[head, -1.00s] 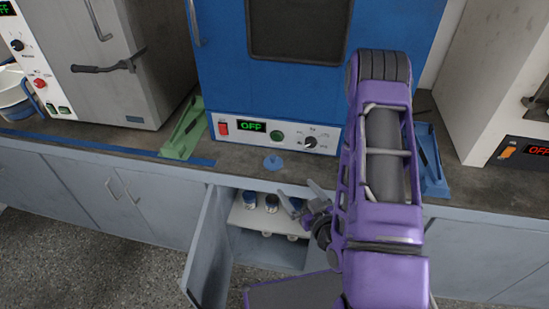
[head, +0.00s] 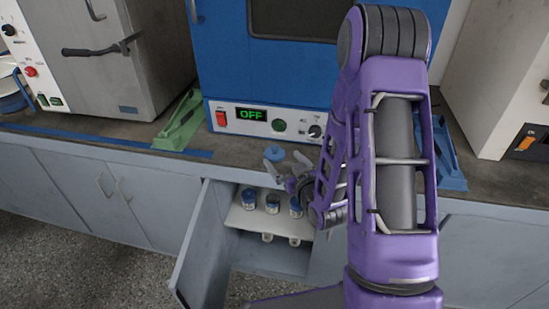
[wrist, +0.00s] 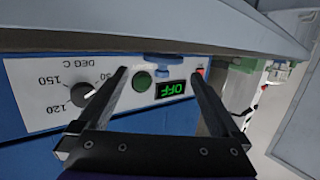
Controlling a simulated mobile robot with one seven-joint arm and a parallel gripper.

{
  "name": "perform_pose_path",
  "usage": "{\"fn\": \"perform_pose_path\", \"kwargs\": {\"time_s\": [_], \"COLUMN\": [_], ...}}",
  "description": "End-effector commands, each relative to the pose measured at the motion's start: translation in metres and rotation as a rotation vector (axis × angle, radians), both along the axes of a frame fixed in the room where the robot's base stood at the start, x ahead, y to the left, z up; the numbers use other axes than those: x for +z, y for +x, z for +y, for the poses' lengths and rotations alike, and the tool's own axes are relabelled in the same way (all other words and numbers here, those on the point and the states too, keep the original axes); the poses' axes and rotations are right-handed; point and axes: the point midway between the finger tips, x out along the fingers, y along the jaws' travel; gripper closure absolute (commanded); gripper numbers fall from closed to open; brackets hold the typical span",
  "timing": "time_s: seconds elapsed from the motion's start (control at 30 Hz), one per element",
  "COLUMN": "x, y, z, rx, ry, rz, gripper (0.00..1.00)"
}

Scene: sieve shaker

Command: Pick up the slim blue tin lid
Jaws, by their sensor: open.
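The slim blue tin lid (head: 275,152) lies on the dark worktop just in front of the blue oven. It has a small raised knob. My gripper (head: 286,163) is open and empty, at the worktop's front edge close to the lid. In the wrist view the picture is upside down; the lid (wrist: 164,59) shows edge-on beyond and between the open fingertips (wrist: 159,73). I cannot tell the exact gap between the fingers and the lid.
The blue oven's front panel (head: 265,119) stands behind the lid. A green stand (head: 180,125) is to the left, a blue stand (head: 450,165) to the right.

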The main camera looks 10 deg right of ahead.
Motion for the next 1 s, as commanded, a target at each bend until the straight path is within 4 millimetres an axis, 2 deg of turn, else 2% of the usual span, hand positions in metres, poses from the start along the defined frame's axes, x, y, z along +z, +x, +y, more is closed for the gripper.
{"fn": "perform_pose_path", "kwargs": {"time_s": [0.27,0.53,0.83,0.87,1.0], "x": [-0.007,-0.018,-0.019,-0.019,-0.019], "y": [0.021,0.056,0.062,0.061,0.061], "z": [0.006,0.016,0.017,0.017,0.017], "rx": [0.0,0.0,-0.001,-0.001,-0.001], "ry": [0.0,0.0,0.001,0.0,0.0], "rz": [0.001,0.0,0.001,0.001,0.0], "gripper": [0.0,0.0,0.0,0.04,0.29]}}
